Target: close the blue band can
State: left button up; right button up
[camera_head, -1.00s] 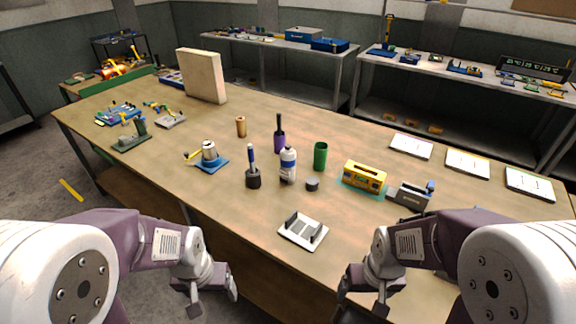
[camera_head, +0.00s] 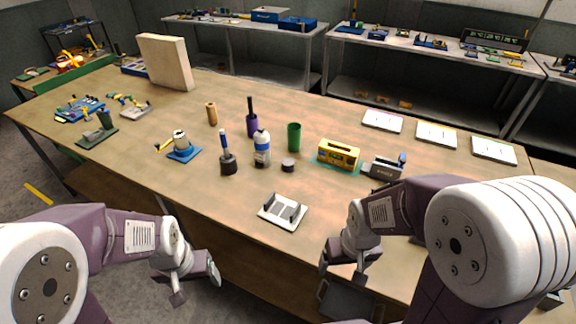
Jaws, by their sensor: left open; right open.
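A white can with a blue band (camera_head: 262,149) stands upright near the middle of the wooden table. A small dark round piece (camera_head: 288,165), which looks like a cap, lies on the table just right of it, apart from it. The can's top is too small to make out clearly. My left gripper (camera_head: 197,288) is open and empty at the lower left, in front of the table's front edge. My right gripper (camera_head: 342,271) is open and empty at the lower right, near the front edge. Both are well short of the can.
A dark pot with a blue handle (camera_head: 228,162), a purple bottle (camera_head: 252,122) and a green cup (camera_head: 294,137) stand close around the can. A yellow box (camera_head: 339,154) and a grey device (camera_head: 383,168) are to the right. A white holder (camera_head: 283,211) lies in front.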

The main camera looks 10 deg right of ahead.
aim_at(262, 155)
jog(key=i+u, duration=0.25)
jog(key=u, duration=0.25)
jog(key=i+u, duration=0.2)
jog(key=u, duration=0.3)
